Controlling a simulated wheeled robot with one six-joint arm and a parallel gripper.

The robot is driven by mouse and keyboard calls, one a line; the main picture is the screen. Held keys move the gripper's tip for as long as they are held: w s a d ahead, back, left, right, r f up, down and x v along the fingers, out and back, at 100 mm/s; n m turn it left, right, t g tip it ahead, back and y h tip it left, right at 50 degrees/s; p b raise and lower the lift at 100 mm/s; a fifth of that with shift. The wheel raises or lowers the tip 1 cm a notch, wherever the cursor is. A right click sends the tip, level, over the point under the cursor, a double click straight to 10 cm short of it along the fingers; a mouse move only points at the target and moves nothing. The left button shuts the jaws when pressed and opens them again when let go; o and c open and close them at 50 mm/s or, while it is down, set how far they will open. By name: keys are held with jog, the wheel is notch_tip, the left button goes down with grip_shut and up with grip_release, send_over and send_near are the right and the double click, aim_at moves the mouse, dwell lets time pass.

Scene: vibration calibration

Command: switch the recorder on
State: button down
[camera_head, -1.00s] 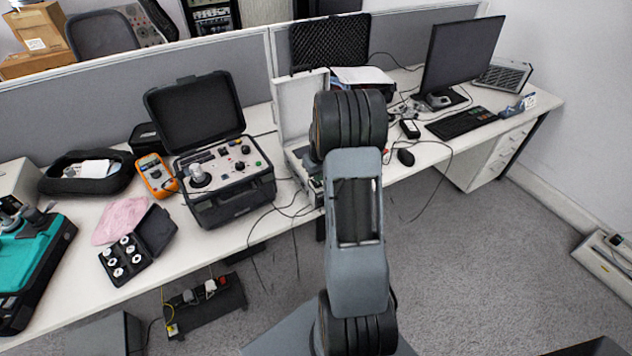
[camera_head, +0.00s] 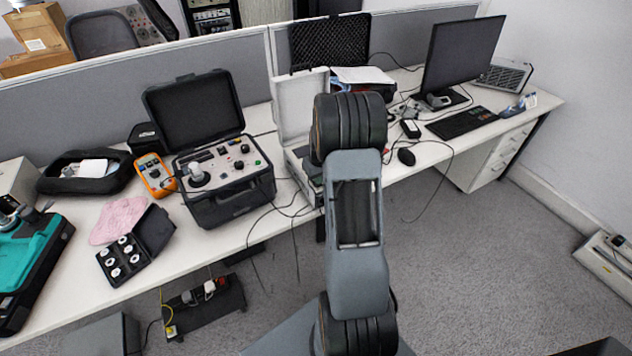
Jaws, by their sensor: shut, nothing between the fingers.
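I cannot tell for sure which device is the recorder. An open black case (camera_head: 232,207) with a panel of knobs, sockets and a round silver-white part stands on the desk left of my arm. An open pale case (camera_head: 300,108) with its lid up stands behind my arm, which hides much of its panel. My arm rises through the middle of the view. My gripper is not in view; it may be hidden behind the arm.
The white desk (camera_head: 235,240) carries an orange multimeter (camera_head: 154,175), a black box of round pieces (camera_head: 121,258), a teal-black case (camera_head: 32,262), a monitor (camera_head: 460,58), a keyboard (camera_head: 462,122) and a mouse (camera_head: 406,156). Loose cables hang over its front edge.

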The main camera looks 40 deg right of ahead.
jog(key=shift+f+b, duration=0.3)
jog(key=shift+f, duration=0.15)
jog(key=shift+r, duration=0.1)
jog(key=shift+r+p, duration=2.2)
jog(key=shift+r, duration=1.3)
